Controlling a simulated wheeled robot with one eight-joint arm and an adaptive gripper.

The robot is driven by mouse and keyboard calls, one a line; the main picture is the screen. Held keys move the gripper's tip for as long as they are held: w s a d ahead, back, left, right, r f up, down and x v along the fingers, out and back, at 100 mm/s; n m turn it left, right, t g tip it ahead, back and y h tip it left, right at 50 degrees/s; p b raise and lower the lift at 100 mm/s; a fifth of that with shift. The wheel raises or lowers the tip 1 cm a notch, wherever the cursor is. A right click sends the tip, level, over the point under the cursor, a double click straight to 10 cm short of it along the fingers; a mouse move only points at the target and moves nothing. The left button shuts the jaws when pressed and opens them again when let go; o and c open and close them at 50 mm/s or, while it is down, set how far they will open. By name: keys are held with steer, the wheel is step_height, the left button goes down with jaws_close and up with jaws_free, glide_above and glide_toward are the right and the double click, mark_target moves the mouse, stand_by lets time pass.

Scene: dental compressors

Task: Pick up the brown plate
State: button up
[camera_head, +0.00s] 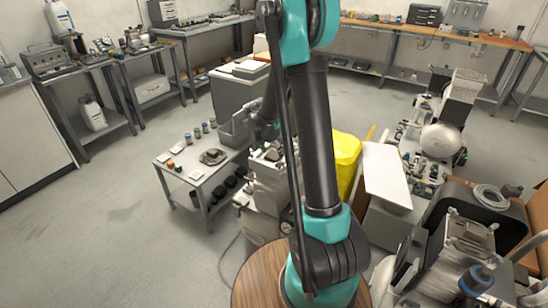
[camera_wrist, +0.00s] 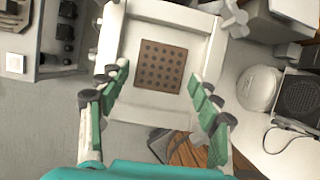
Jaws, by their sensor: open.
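The brown plate (camera_wrist: 161,65) is a square, flat piece with rows of small dark holes. In the wrist view it lies on the pale top of a grey-white machine (camera_wrist: 133,105). My gripper (camera_wrist: 158,75) is open, with its green-padded fingers spread to the left and right of the plate in the picture. Nothing is between the fingers that I can see held, and I cannot tell how far above the plate they are. In the head view my arm covers much of the middle, and I cannot clearly make out the plate or the gripper's fingers there.
A small grey table (camera_head: 190,186) with jars and small parts stands left of the machine. A yellow bin (camera_head: 346,160) and a white panel (camera_head: 386,172) are to the right. Compressor equipment (camera_head: 460,260) crowds the right front. The floor at left (camera_head: 120,230) is clear.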

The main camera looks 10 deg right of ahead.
steer(key=shift+x, duration=0.85)
steer(key=c, duration=1)
steer(key=shift+r, duration=0.1)
steer(key=shift+c, duration=0.2)
